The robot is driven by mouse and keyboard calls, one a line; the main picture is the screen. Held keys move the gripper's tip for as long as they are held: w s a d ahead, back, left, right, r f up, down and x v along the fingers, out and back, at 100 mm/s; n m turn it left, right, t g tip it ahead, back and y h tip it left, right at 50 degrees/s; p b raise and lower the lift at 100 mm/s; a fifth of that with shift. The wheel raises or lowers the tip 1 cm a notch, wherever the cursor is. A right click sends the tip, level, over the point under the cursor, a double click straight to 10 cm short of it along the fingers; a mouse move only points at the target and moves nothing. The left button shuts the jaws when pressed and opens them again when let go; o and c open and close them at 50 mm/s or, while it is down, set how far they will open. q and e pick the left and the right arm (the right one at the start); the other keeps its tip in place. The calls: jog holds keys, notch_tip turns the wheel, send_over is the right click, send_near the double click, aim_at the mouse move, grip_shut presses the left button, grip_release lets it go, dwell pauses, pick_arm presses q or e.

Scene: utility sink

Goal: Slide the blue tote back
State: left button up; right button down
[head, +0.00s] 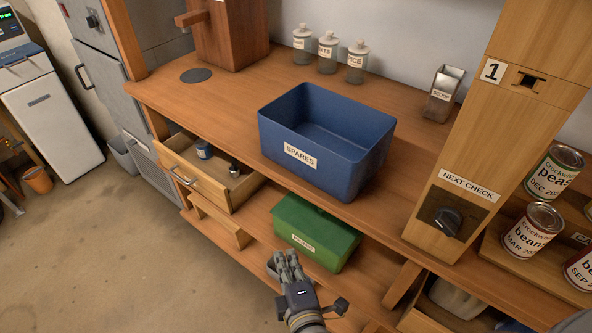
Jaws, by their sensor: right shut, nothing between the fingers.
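The blue tote (336,155) stands on the wooden counter (225,92), close to the front edge. It is open-topped, looks empty, and bears a label reading SPARES on its front. My right gripper (284,258) is low in front of the counter, below the tote and apart from it. Its fingers are together with nothing in them, beside the left end of a green lidded box (315,232). My left gripper is not in view.
An open drawer (215,178) with small items juts out left of the tote. Labelled bottles (327,54) and a scoop holder (443,92) stand behind it. Counter directly behind the tote is clear.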

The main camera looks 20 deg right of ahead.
aim_at(332, 138)
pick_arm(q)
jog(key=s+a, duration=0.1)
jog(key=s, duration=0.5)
pick_arm(e)
notch_tip(332, 138, up, 14)
jog(key=s+d+r+t+h, duration=0.1)
jog(key=d+t, duration=0.1)
jog(key=t, duration=0.1)
pick_arm(q)
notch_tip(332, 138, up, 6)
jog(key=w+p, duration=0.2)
jog(key=p, duration=0.3)
jog(key=shift+p, duration=0.4)
pick_arm(e)
jog(key=w+d, duration=0.1)
jog(key=w, duration=0.3)
jog(key=w+d, duration=0.1)
jog(key=w, duration=0.3)
jog(key=w+d, duration=0.1)
jog(key=w, duration=0.3)
jog(key=shift+w+d+f, duration=0.15)
jog(key=shift+w+f, duration=0.1)
jog(key=shift+f, duration=0.05)
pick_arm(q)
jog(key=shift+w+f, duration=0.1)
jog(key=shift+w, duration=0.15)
